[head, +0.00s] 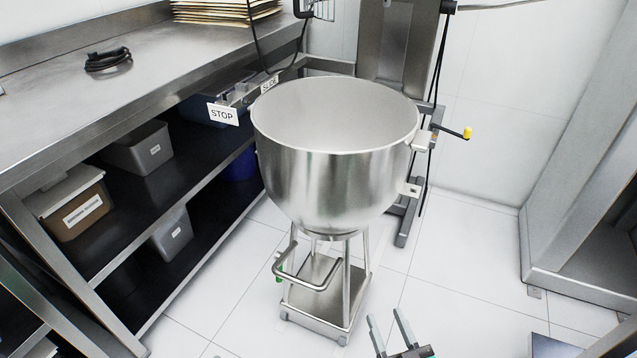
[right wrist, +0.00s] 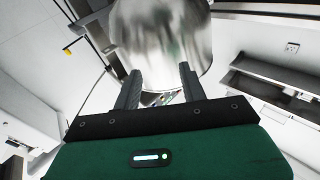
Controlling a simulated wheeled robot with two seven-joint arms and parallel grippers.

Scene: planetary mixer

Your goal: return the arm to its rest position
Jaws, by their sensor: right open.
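My right gripper (head: 389,330) is at the bottom edge of the head view, right of the bowl's wheeled stand and over the white floor. Its two fingers are apart with nothing between them. In the right wrist view the gripper (right wrist: 158,88) is also open and empty, with the steel bowl (right wrist: 160,40) beyond its fingertips and apart from them. The large steel mixing bowl (head: 335,150) stands upright on its stand (head: 325,290) and looks empty inside. My left gripper is not in view.
A steel bench (head: 150,80) with shelves and grey bins (head: 138,148) runs along the left. A STOP sign (head: 222,114) hangs beside the bowl. A yellow-tipped crank (head: 466,133) sticks out at the right. White floor (head: 460,290) is clear right of the stand.

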